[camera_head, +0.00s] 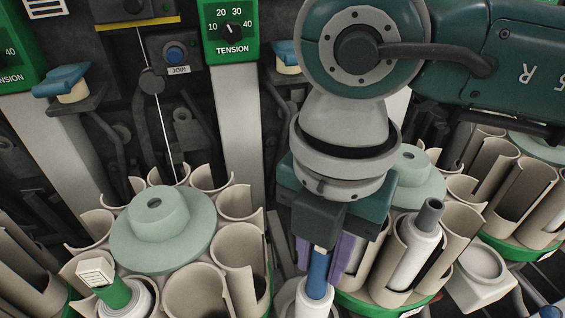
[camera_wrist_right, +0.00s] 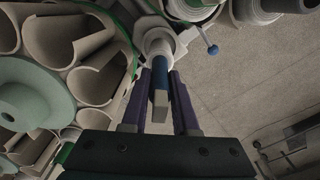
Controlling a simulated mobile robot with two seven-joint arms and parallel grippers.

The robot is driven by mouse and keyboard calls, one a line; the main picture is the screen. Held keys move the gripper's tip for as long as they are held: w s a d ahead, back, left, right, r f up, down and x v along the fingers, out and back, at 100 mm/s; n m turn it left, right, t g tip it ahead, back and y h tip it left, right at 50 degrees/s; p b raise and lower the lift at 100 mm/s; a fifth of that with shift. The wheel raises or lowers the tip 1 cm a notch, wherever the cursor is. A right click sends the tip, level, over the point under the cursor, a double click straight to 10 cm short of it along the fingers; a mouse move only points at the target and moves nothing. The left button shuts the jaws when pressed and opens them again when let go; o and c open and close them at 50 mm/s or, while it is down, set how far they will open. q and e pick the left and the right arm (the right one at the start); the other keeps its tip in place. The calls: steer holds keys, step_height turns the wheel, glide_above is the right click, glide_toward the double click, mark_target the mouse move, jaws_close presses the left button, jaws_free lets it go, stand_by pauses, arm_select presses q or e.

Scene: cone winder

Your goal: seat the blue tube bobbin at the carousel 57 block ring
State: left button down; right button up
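The blue tube bobbin (camera_head: 318,276) has a blue tube above a white yarn body, cut off by the bottom edge of the head view. It also shows in the right wrist view (camera_wrist_right: 159,75), with a pale piece at the tube's near end. My right gripper (camera_head: 328,262) points down, its purple fingers on either side of the blue tube and seemingly closed on it. In the right wrist view, the fingers (camera_wrist_right: 162,85) flank the tube closely. The carousel (camera_head: 240,250) at left has beige open pockets around a pale green hub. I cannot read any 57 marking. My left gripper is not in view.
A green tube bobbin (camera_head: 112,290) sits in the left carousel. A grey-tipped bobbin (camera_head: 422,235) stands in the carousel behind my right gripper. A green tension panel (camera_head: 231,30) and grey post (camera_head: 238,120) stand behind. The wrist view shows bare floor (camera_wrist_right: 240,90) at right.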

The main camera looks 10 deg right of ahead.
steer(key=o, duration=0.5)
step_height(320, 180, up, 10)
steer(key=shift+p, duration=0.55)
